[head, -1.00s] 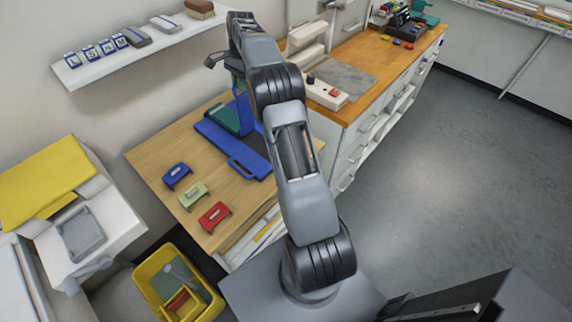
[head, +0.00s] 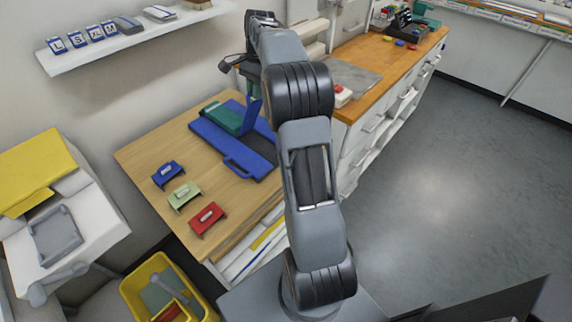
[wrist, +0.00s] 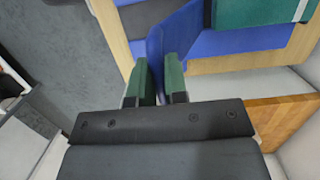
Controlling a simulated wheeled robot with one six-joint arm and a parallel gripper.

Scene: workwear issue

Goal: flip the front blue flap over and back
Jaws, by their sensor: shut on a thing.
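The blue folding board (head: 207,133) lies on the wooden table, with a handle cut-out at its near edge. A folded green garment (head: 224,117) lies on it. The blue flap (head: 252,116) stands raised on edge to the right of the garment; in the wrist view the flap (wrist: 156,42) rises between my fingers. My gripper (wrist: 158,78) is shut on the flap's edge with its green-tipped fingers on either side. The garment (wrist: 255,12) shows at the upper right there.
Small blue (head: 168,174), pale green (head: 184,196) and red (head: 207,219) holders stand on the table's near left part. A shelf (head: 140,36) hangs on the wall above. A counter (head: 375,75) adjoins at the right. A yellow bin (head: 133,290) stands below the table.

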